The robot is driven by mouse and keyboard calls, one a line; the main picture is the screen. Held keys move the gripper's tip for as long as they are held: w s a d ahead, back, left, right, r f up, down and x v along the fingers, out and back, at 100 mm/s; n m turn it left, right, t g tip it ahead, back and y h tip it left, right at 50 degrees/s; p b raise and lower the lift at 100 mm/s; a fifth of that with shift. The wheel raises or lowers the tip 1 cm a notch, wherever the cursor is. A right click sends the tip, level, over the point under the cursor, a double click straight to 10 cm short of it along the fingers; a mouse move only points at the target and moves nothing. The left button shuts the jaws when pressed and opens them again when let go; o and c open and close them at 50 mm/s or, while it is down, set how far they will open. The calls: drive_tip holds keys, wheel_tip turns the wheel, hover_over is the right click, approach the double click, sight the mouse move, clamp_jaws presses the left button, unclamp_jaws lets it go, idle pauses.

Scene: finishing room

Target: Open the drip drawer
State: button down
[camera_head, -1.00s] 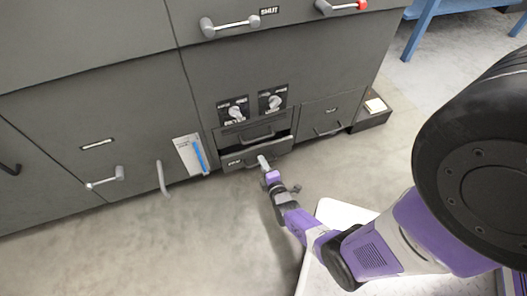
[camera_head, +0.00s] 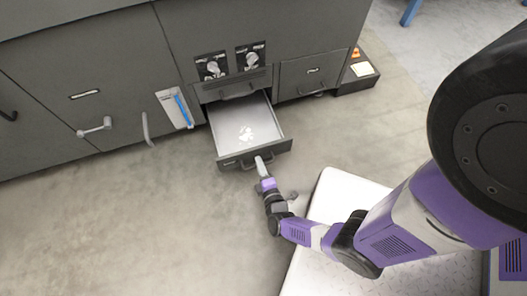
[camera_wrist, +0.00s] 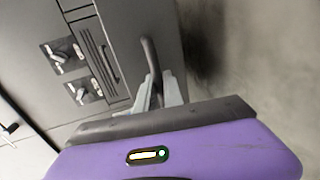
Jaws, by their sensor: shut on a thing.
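The drip drawer (camera_head: 228,163) stands well out from the dark grey cabinet in the head view. Its light tray floor shows, with a white patch on it (camera_head: 246,134). My gripper (camera_head: 261,163) is at the middle of the drawer front, shut on the drawer's dark bar handle. In the wrist view the gripper's grey fingers (camera_wrist: 157,92) close around the handle (camera_wrist: 151,56). The exact contact is partly hidden by the fingers and the purple gripper body.
Two knobs on black plates (camera_head: 214,68) sit above the drawer. A blue-marked gauge (camera_head: 176,108) and a grey lever (camera_head: 147,130) are at left.

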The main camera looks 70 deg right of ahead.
drive_tip(key=shift+f+v, duration=0.2)
drive_tip(key=shift+v, duration=0.65)
drive_tip(key=shift+f+v, duration=0.15)
drive_tip(key=shift+v, duration=0.7)
drive_tip(key=c, duration=1.5)
unclamp_jaws()
